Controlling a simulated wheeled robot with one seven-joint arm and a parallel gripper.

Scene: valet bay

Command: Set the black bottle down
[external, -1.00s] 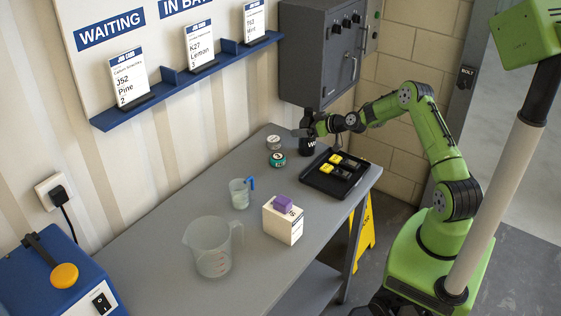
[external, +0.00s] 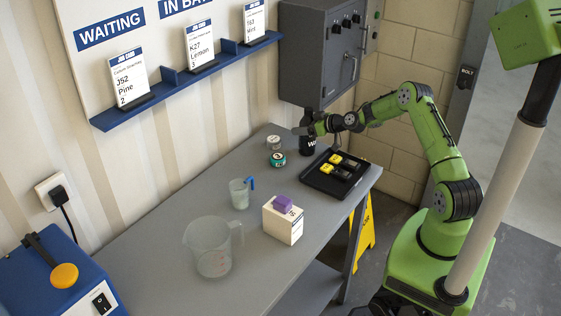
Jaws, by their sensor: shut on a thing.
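The black bottle (external: 307,146) is upright at the far end of the grey bench (external: 180,256), behind the black tray. White lettering shows on its side. My gripper (external: 307,130) is shut on its upper part, with the arm reaching in from the right. The bottle's base appears at or very close to the bench top; I cannot tell whether it touches. The fingers are small and partly hidden by the wrist.
The black tray (external: 318,183) with yellow and dark items is just in front of the bottle. Two small round tins, one grey (external: 273,142) and one teal (external: 277,159), stand to its left. A grey cabinet (external: 322,55) hangs above. A beaker, white box and jug stand nearer.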

